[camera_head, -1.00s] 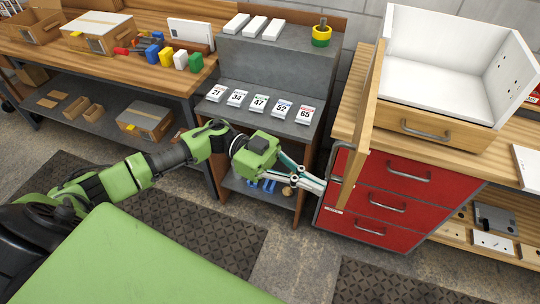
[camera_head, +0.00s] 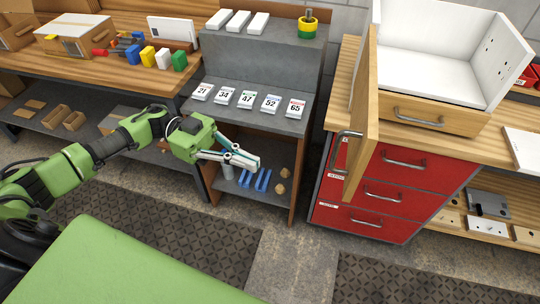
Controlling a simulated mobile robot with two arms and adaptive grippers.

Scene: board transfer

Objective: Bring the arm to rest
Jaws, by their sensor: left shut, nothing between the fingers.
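My left gripper (camera_head: 252,163) is in the head view. Its arm comes in from the left over my green base. The fingers are together with nothing between them, pointing right, in front of the open lower shelf of the grey stand (camera_head: 228,116). The gripper looks apart from the wooden board (camera_head: 366,115), which stands upright at the left end of the red drawer cabinet (camera_head: 402,170). The board has a metal handle (camera_head: 343,152) on its left side. My right gripper is not in view.
Numbered cards (camera_head: 247,99) lie on the grey stand, left of the board. Blue parts (camera_head: 262,181) are on its lower shelf. A white open box with a wooden front (camera_head: 429,114) sits on the cabinet top. The floor between stand and cabinet (camera_head: 285,248) is clear.

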